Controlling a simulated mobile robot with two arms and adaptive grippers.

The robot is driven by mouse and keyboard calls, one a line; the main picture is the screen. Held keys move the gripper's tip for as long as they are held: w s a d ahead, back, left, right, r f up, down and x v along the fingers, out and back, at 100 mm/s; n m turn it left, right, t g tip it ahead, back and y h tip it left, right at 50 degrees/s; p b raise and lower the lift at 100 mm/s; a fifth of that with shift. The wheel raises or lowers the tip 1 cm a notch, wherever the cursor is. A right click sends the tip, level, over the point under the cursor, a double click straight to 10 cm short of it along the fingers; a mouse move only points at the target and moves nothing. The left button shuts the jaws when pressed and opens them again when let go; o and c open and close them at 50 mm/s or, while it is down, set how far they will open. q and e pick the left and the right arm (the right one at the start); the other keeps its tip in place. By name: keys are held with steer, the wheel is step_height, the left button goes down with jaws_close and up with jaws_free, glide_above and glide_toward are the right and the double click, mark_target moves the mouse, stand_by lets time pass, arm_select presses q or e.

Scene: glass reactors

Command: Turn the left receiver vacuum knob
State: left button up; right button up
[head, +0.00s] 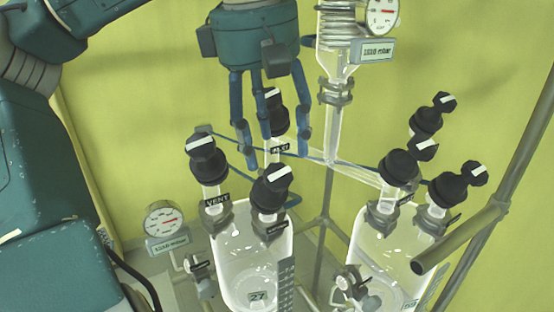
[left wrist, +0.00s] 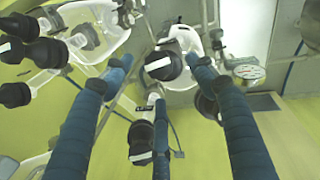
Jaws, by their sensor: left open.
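The left receiver (head: 240,262) is a glass vessel with three black, white-striped knobs on top. One knob (head: 203,152) is labelled VENT, one stands at the front (head: 270,188), and one at the back (head: 276,112). The labels of the front and back knobs are too small to read, so I cannot tell which is vacuum. My left gripper (head: 272,150) is open, pointing down, its blue fingers around or close to the back knob; contact is unclear. In the left wrist view, the fingers (left wrist: 162,80) spread over the knobs, partly hiding some. My right gripper is not in view.
The right receiver (head: 385,245) with its own black knobs stands to the right. A glass column (head: 336,65) and a gauge (head: 382,14) rise beside my left gripper. Another gauge (head: 163,218) sits at lower left. Metal frame bars (head: 316,235) run behind the receivers.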

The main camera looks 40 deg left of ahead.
mark_target(278, 171)
arm_select(q)
steer(key=shift+w+f, duration=0.1)
steer(key=shift+f, duration=0.85)
steer(key=f, duration=0.1)
steer(key=w+f, duration=0.1)
steer(key=a+f+p, duration=0.1)
steer(key=shift+w, duration=0.2)
steer(key=shift+w+f, duration=0.25)
steer(key=shift+f, duration=0.65)
steer(key=shift+s+d, duration=0.1)
steer(key=shift+d, duration=0.05)
steer(key=c, duration=1.1)
steer(key=shift+m+g, duration=0.3)
steer(key=shift+m, duration=0.2)
steer(key=shift+m+g, duration=0.3)
steer(key=shift+m, duration=0.2)
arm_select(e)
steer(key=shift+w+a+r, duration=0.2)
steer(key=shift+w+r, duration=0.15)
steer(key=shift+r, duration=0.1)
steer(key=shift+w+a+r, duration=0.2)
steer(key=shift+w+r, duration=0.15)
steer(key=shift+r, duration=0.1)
